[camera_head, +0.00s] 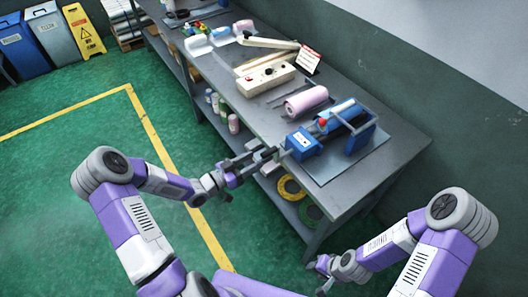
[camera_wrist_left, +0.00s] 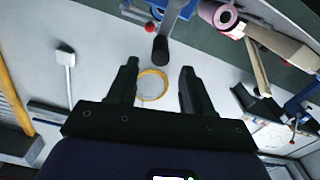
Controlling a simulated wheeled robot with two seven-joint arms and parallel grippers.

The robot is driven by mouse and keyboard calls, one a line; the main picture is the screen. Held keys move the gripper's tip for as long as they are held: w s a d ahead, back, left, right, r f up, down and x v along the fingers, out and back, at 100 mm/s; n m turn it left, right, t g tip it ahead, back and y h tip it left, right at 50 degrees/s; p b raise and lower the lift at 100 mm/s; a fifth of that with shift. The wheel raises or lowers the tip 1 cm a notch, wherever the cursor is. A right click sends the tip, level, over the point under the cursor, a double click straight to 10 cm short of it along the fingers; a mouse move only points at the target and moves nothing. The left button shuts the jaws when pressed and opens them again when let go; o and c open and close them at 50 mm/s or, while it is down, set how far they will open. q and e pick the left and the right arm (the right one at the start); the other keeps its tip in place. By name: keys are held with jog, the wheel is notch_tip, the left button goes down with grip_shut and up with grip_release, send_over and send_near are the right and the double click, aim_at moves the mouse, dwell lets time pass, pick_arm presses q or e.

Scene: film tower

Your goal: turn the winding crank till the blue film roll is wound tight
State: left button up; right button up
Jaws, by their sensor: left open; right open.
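The blue winding machine (camera_head: 303,145) stands on a grey plate near the right end of the bench. The blue film roll (camera_head: 345,108) lies in its frame behind the blue housing; I cannot tell how tight it is. The crank's dark grip (camera_wrist_left: 160,50) shows in the left wrist view, just beyond and between my open fingertips, not clasped. My left gripper (camera_head: 268,159) is open beside the bench's front edge, near the housing's left side; its fingers also show in the left wrist view (camera_wrist_left: 157,75). My right gripper (camera_head: 319,278) is low in front of the bench, empty.
A pink roll (camera_head: 306,100) lies left of the machine. A cream box (camera_head: 266,80) and a red-and-white sign (camera_head: 309,58) stand further left. The lower shelf holds a yellow ring (camera_head: 291,188) and a green ring (camera_head: 311,213). The green floor before the bench is clear.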

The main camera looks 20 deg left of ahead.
aim_at(262, 156)
pick_arm(q)
jog(key=x, duration=0.5)
jog(key=shift+w+d, duration=0.2)
jog(key=shift+w, duration=0.05)
grip_shut()
